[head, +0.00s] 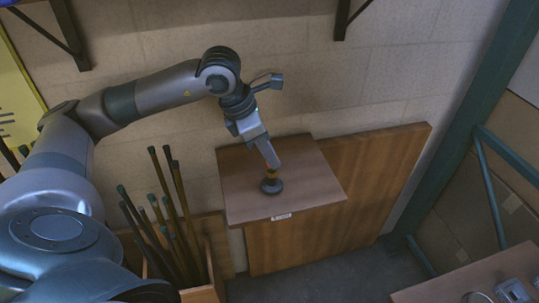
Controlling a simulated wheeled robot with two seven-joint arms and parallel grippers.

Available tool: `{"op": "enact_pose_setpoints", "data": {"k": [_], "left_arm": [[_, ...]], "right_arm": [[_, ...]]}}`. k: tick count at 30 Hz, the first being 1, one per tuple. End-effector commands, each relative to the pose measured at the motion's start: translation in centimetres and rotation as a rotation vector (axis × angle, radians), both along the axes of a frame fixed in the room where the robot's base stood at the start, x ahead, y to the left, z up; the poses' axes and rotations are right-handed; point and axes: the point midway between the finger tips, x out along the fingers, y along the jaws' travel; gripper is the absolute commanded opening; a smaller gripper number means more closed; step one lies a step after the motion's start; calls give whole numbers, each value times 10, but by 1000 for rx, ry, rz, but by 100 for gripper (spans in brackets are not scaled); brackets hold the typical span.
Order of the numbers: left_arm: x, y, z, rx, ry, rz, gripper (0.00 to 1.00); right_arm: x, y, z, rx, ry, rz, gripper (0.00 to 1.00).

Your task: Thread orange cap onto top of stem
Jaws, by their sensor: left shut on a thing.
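A small lamp part with a dark round base (271,187) stands on a small wooden table (320,188) against the wall. A small orange piece, which looks like the orange cap (271,174), shows just above the base, at the fingertips of my left gripper (270,164). My left gripper points down from above and is shut on the orange cap. The stem is mostly hidden by the fingers and cap, so I cannot tell how the cap sits on it. My right gripper is not in view.
A wooden box (205,292) holding several long dark rods stands left of the table. A wooden panel (375,185) leans on the wall behind. Another table (450,287) with small metal items is at the lower right. The tabletop around the lamp part is clear.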

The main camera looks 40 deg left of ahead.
Motion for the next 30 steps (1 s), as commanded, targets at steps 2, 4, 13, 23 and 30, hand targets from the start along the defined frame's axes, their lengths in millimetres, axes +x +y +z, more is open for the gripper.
{"op": "enact_pose_setpoints", "data": {"k": [2, 4, 13, 23, 30], "left_arm": [[2, 2, -1, 0, -4, -45, 0], [2, 2, -1, 0, -3, -91, 0], [2, 1, 1, 0, -3, -191, 44], [1, 2, 2, -1, -3, -189, 44], [-4, 8, 20, -1, -6, -188, 44]], "right_arm": [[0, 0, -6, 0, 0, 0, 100], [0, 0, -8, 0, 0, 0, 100], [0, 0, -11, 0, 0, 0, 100], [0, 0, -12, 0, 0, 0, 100], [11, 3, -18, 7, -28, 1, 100]]}}
